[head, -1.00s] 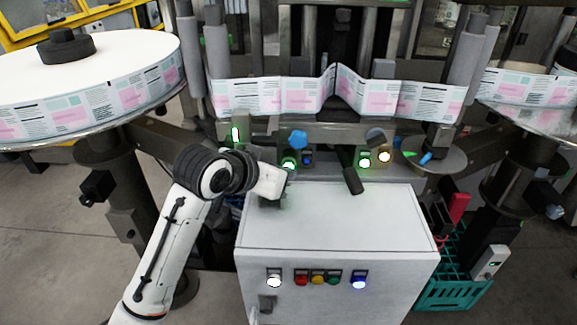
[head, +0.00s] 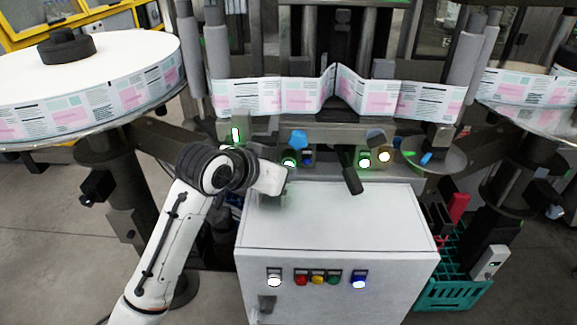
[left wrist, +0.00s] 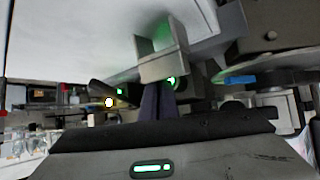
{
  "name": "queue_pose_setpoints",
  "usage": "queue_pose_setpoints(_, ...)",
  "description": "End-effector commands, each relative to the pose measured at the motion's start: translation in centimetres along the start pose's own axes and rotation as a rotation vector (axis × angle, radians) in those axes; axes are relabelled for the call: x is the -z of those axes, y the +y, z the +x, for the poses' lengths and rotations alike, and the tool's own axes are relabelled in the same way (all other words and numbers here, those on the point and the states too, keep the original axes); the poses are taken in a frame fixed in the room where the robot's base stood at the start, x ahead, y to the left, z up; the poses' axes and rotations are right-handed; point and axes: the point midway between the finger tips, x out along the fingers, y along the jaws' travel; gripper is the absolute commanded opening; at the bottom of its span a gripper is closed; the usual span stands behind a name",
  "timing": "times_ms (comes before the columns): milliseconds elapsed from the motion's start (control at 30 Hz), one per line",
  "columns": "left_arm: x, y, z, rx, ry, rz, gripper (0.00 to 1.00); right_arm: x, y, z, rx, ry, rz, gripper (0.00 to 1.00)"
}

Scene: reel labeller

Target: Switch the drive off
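My left gripper (head: 282,188) is above the back left part of the grey cabinet (head: 340,215), just below the machine's row of lit controls. In the left wrist view its dark fingers (left wrist: 158,98) lie close together and appear shut, with nothing seen held. A green lamp (head: 289,157) is just above the gripper in the head view, with a blue one (head: 307,158) beside it. Farther right are a lit green lamp (head: 364,162) and an amber one (head: 384,156). No label naming the drive is legible. My right gripper is not in view.
The cabinet front carries white (head: 274,281), red (head: 301,279), yellow (head: 318,279), green (head: 334,279) and blue (head: 359,282) buttons. A black handle (head: 352,180) juts out above the cabinet. A label reel (head: 120,95) stands at left, a teal crate (head: 455,290) at right.

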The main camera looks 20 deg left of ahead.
Motion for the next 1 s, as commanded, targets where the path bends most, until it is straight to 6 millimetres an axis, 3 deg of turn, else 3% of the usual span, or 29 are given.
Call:
queue_pose_setpoints(33, -0.7, -0.1, 0.4, 0.002, -0.02, -0.001, 0.0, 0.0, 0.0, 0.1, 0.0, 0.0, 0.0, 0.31)
queue_pose_setpoints(433, -0.8, -0.2, 0.4, 0.003, -0.021, -0.001, 0.0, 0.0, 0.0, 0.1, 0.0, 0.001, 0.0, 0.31)
queue_pose_setpoints(1000, -1.9, 0.7, -0.7, 0.001, -0.021, 0.0, 0.0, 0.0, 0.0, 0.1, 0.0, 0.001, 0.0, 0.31)
